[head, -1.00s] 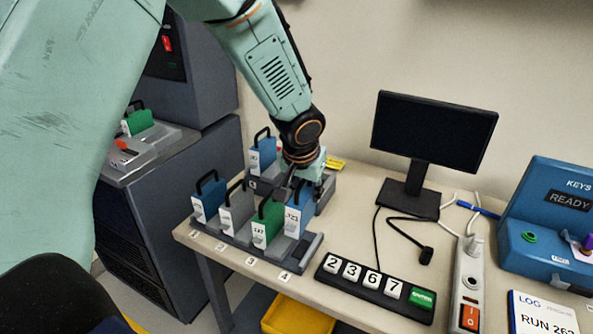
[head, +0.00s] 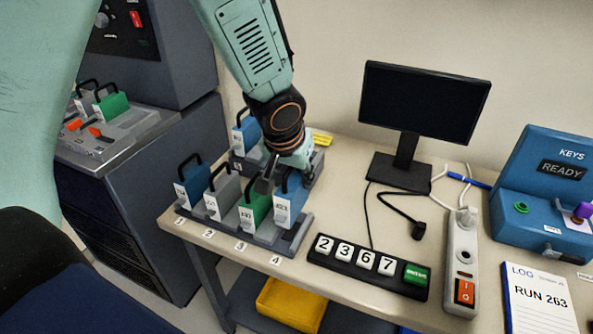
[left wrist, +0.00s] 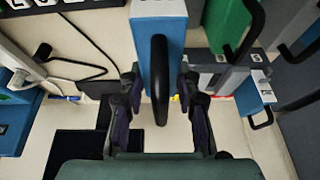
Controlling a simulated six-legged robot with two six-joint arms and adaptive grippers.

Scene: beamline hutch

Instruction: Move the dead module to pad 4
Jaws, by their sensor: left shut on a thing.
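My left gripper (head: 282,174) reaches down over a blue module (head: 289,205) at the pad marked 4, at the right end of the rack (head: 295,240). In the left wrist view the fingers (left wrist: 160,92) are shut on the black handle of this blue module (left wrist: 158,45). The module stands upright; I cannot tell whether it rests on the pad or is slightly raised. A green module (head: 252,213) is at 3, a grey one (head: 223,200) at 2 and a blue one (head: 193,187) at 1. Their small labels are unreadable, so I cannot tell which is dead.
Another blue module (head: 246,135) stands behind the rack, partly hidden by my arm. A number strip (head: 367,266), a monitor (head: 424,103), a power strip (head: 461,262) and a blue key box (head: 545,185) are on the right. A grey machine (head: 110,140) with modules stands at left.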

